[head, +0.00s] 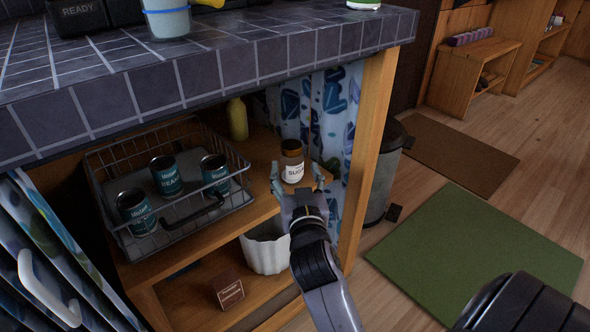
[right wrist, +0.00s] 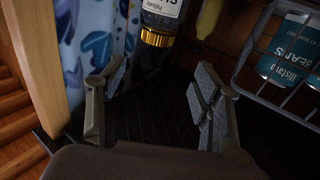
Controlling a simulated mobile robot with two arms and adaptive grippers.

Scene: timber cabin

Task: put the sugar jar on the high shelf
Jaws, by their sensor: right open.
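In the right wrist view, the jar (right wrist: 163,14) appears upside down with a gold-coloured lid, beyond the open, empty fingers of my right gripper (right wrist: 160,88). The jar is cut off by the top edge there. My left gripper is not in view.
A wire basket (head: 187,230) with several teal cans stands left of the jar, and a yellow bottle (head: 237,119) behind. A patterned curtain (head: 316,110) and wooden post (head: 369,150) bound the right side. The lower board holds a white fluted pot (head: 265,252) and brown box (head: 227,290).

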